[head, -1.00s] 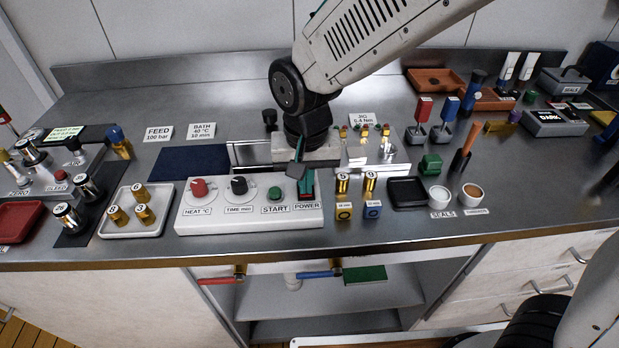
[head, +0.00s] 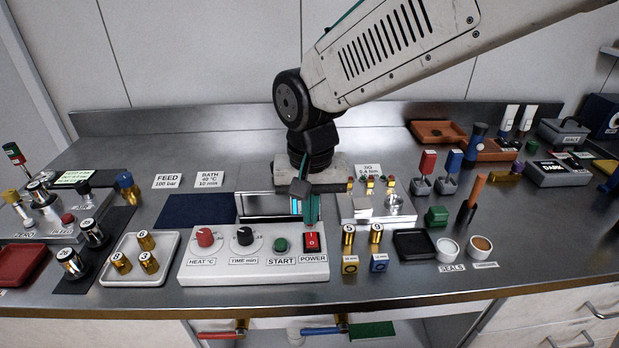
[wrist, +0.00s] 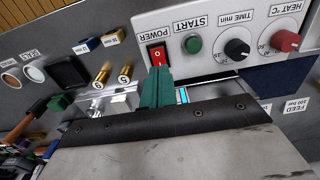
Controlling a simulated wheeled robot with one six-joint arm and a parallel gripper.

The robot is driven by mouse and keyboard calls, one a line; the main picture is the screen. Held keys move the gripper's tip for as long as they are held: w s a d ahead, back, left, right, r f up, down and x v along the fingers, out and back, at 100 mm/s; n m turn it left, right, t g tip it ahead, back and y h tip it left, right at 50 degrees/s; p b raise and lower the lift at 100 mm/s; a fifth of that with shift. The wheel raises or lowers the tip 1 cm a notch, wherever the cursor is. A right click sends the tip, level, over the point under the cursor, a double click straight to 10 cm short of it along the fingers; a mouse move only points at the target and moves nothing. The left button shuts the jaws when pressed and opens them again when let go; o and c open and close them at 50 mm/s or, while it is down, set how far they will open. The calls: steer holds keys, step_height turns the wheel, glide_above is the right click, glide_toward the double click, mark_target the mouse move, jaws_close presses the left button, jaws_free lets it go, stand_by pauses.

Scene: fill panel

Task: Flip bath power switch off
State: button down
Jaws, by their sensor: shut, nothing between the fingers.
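The bath power switch is a red rocker (head: 312,243) above the POWER label, at the right end of the white control panel (head: 240,270). It also shows in the wrist view (wrist: 156,55), just beyond my fingertips. Pale marks show on the rocker, but I cannot tell for sure which side is pressed in. My gripper (head: 309,220) has green fingers, shut and empty, just behind the switch. In the wrist view the shut fingers (wrist: 157,78) point at the switch's near edge; I cannot tell whether they touch it.
The panel also holds a red HEAT knob (head: 205,237), a black TIME knob (head: 243,236) and a green START button (head: 281,245). The open bath (head: 268,205) lies behind the panel. Gold cylinders (head: 349,236) and a jig (head: 380,208) stand to the right.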

step_height(320, 180, up, 7)
glide_above(311, 232)
steer(key=s, duration=0.3)
steer(key=shift+s+a, duration=0.1)
steer(key=shift+a, duration=0.1)
steer(key=c, duration=2.1)
jaws_free()
steer(key=shift+r, duration=0.3)
steer(key=o, duration=0.6)
steer(key=shift+w+f, duration=0.2)
steer(key=shift+f, duration=0.1)
steer(key=shift+o, duration=1.3)
step_height(311, 232, down, 6)
steer(key=w, duration=0.2)
steer(key=shift+w+d+r, duration=0.15)
steer(key=shift+w+d, duration=0.05)
steer(key=shift+w, duration=0.2)
step_height(311, 232, down, 8)
steer(key=shift+r, duration=0.15)
steer(key=shift+c, duration=0.3)
